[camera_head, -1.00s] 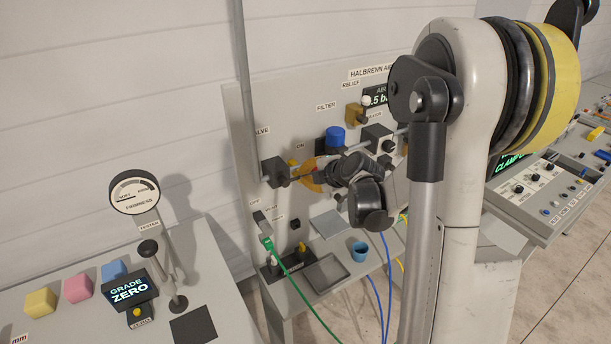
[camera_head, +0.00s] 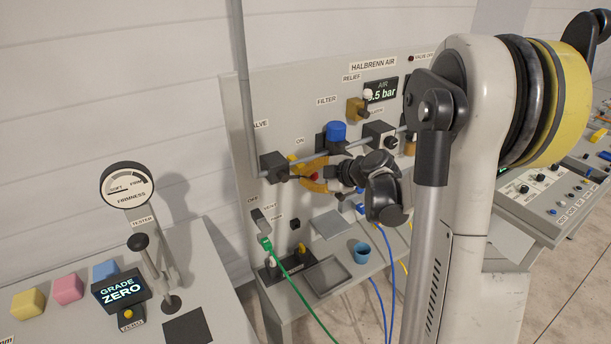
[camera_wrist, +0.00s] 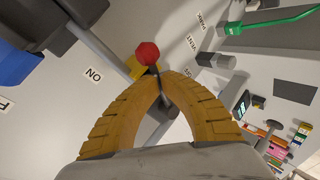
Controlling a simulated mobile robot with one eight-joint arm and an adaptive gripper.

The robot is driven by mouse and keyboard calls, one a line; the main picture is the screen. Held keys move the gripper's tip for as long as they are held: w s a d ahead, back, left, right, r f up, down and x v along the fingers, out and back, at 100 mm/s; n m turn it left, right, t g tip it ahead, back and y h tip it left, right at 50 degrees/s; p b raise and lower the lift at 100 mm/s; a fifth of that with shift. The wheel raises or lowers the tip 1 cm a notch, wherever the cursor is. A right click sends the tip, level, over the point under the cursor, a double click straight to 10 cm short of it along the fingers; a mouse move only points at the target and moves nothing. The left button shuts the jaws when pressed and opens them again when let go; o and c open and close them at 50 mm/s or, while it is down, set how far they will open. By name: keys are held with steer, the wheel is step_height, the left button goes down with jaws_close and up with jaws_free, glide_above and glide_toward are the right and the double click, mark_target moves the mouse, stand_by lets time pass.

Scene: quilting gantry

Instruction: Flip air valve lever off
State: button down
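The air valve (camera_head: 275,168) is a dark block on a grey pipe, on the upright air panel. Its lever has a red knob (camera_wrist: 147,53) and a yellow part (camera_wrist: 140,69) beside it in the wrist view. The ON label (camera_wrist: 94,74) is left of the knob there. My gripper (camera_wrist: 163,76) has thick yellow fingers whose tips come together right beside the red knob. The knob is outside the fingers, and contact with it is unclear. In the head view my gripper (camera_head: 306,174) is at the valve, and the fingers partly hide the lever.
A blue-topped filter (camera_head: 336,134) and a regulator (camera_head: 378,135) are on the same pipe, right of the valve. Below are a green hose plug (camera_head: 265,242), a blue cup (camera_head: 360,250) and a grey tray (camera_head: 328,274). A firmness tester (camera_head: 128,185) stands at left.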

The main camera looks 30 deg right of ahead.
steer(key=a+f+m+y+b, duration=0.1)
steer(key=m+y+b, duration=0.1)
steer(key=b, duration=0.2)
steer(key=a+f+m+t+y+b, duration=0.1)
steer(key=f+m+y+b, duration=0.1)
steer(key=m+b, duration=0.1)
steer(key=a+f+m+t+y+b, duration=0.1)
steer(key=m+y+b, duration=0.1)
steer(key=b, duration=0.4)
steer(key=shift+a+f, duration=0.3)
stand_by(0.4)
steer(key=shift+s, duration=0.1)
